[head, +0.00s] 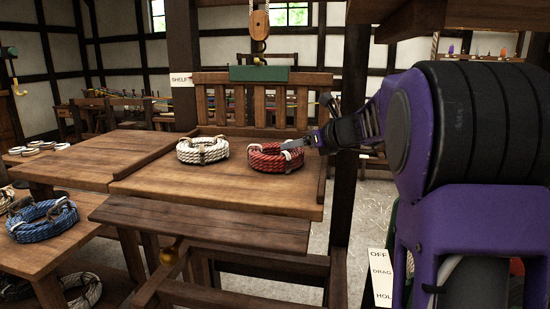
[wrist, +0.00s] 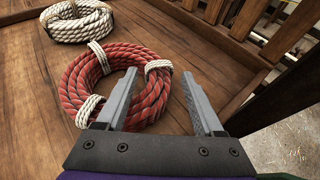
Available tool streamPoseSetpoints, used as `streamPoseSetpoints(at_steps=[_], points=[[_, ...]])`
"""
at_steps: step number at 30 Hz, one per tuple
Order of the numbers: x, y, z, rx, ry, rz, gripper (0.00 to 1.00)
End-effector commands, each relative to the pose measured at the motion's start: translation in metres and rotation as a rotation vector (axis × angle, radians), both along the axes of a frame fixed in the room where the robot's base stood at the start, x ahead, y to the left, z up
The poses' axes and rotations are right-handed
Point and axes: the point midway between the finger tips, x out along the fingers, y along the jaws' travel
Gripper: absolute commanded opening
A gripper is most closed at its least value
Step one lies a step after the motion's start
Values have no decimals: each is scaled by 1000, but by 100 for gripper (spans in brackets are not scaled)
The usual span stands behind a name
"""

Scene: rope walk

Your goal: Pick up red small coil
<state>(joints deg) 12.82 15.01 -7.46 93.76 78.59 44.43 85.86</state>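The red small coil (head: 267,158) lies on the wooden bench top, near its right side, with white ties around it. In the wrist view the red coil (wrist: 75,85) shows at the centre left. My gripper (head: 292,148) is at the coil's right side. In the wrist view its two fingers (wrist: 160,85) are spread apart. The right part of the coil, with a white tie, shows between the fingers, and the left finger overlaps the coil in the picture. I cannot tell whether either finger touches the rope.
A white coil (head: 203,150) lies left of the red one on the same bench top (head: 225,185). A slatted wooden back (head: 290,104) rises behind them. A blue coil (head: 42,222) sits on a lower bench at left. A dark post (head: 349,160) stands right of the bench.

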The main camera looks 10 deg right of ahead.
Motion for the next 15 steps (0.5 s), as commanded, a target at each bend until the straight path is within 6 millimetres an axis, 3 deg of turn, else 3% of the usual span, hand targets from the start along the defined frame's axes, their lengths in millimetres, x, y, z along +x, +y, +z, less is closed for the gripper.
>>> streamPoseSetpoints(at_steps=[1, 11, 15], points=[[0, 0, 0, 0, 0, 0, 59], [0, -1, -1, -1, 1, -1, 0], [0, -1, -1, -2, 1, -2, 0]])
